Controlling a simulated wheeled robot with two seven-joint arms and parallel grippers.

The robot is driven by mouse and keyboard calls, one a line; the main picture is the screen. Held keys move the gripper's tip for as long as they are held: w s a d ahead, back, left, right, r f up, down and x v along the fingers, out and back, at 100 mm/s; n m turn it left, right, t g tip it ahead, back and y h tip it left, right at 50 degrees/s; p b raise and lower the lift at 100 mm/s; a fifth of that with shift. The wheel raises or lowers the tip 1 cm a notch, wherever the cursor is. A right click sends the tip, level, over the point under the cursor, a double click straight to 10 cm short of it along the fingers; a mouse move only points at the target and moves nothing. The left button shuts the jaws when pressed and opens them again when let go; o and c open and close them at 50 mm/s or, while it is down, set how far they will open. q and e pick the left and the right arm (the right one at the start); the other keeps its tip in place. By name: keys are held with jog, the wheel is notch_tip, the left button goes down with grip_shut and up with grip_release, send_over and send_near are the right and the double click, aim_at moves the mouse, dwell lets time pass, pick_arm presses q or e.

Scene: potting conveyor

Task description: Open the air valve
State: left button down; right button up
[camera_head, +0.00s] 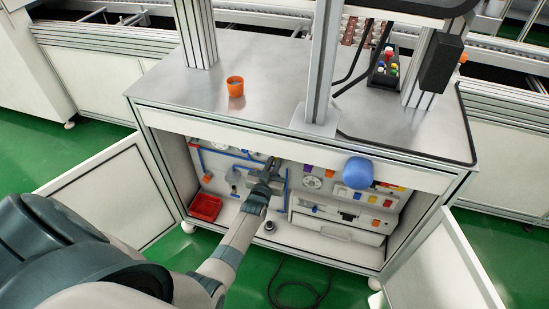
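The open cabinet under the metal worktop has a back panel with blue air tubing (226,153) on its left half. My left arm reaches into the cabinet, and my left gripper (270,168) is at the panel beside this tubing. A grey fitting (235,178) shows just left of the gripper; I cannot tell whether it is the air valve. The gripper and wrist cover part of the panel there. The fingers are too small and dark to tell whether they are open, shut or touching anything. My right gripper is not in view.
Both cabinet doors, left (112,190) and right (440,262), stand open. A red bin (205,207) sits on the cabinet floor. A rounded blue object (358,172) shows before the right half. An orange cup (235,87) stands on the worktop (270,65). A black cable (300,290) lies on the green floor.

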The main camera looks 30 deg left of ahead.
pick_arm(q)
jog(key=shift+d+f+m, duration=0.15)
jog(key=shift+m, duration=0.15)
jog(key=c, duration=1.8)
grip_release()
jog(key=v, duration=1.7)
jog(key=shift+s, duration=0.2)
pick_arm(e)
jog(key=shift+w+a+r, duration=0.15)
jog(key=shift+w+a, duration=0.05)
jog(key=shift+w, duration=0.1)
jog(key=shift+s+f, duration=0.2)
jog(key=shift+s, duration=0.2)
